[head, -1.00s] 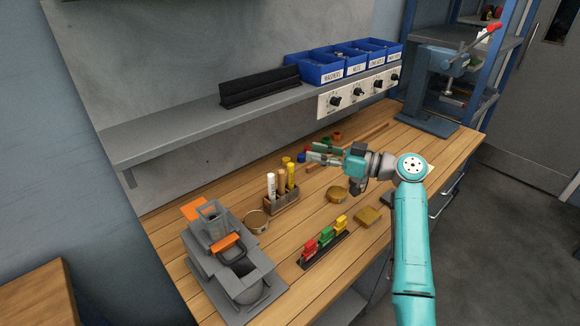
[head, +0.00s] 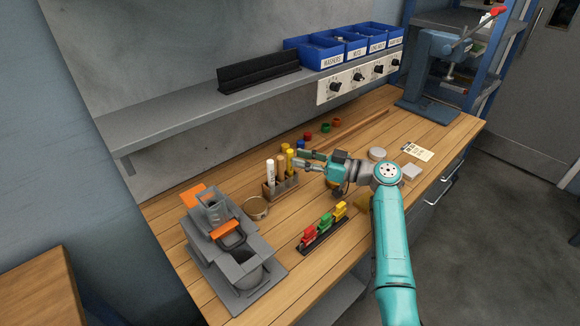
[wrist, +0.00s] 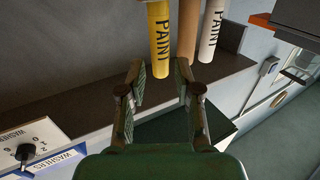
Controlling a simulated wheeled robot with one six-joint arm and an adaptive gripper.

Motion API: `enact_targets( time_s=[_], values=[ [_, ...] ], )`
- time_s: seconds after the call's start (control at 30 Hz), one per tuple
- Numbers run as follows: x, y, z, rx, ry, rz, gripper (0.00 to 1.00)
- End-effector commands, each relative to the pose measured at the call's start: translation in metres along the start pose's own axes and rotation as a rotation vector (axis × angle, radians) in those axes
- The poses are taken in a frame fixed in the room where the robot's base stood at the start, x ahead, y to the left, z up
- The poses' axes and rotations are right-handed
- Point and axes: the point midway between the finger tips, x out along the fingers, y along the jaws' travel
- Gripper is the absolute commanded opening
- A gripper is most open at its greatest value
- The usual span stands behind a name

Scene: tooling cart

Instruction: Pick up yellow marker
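The yellow marker (head: 290,160) stands upright in a brown holder (head: 284,187), at the right end of a row with a brown and a white marker. It also shows in the wrist view (wrist: 160,45), with "PAINT" printed on it. My gripper (head: 300,158) is open and empty, level and just right of the yellow marker. In the wrist view my gripper's fingers (wrist: 161,72) point at the yellow marker, which lines up with the gap between them. I cannot tell whether the tips reach around it.
The brown marker (wrist: 189,30) and white marker (wrist: 211,30) stand close beside the yellow one. A rack of coloured clips (head: 324,228) lies in front, and a grey machine (head: 235,260) stands at left. Small coloured caps lie behind. A shelf (head: 180,118) overhangs the back.

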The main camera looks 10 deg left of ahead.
Motion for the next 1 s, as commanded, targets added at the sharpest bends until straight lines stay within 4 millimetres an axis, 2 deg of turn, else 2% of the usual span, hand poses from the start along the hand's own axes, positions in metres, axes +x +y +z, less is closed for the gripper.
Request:
enact_targets(
  time_s=[0.23,0.5,0.57,0.63,0.67,1.0],
  values=[
    [0.035,-0.001,0.0,0.001,0.0,-0.002,0.33],
    [0.039,0.0,0.0,0.0,0.0,0.0,0.33],
    [0.039,0.0,0.0,0.0,0.0,0.0,0.2],
    [0.039,0.0,0.0,0.0,0.0,0.0,0.03],
    [0.039,0.0,0.0,0.0,0.0,0.0,0.0],
    [0.039,0.0,-0.003,-0.001,0.0,0.0,0.0]
  ],
)
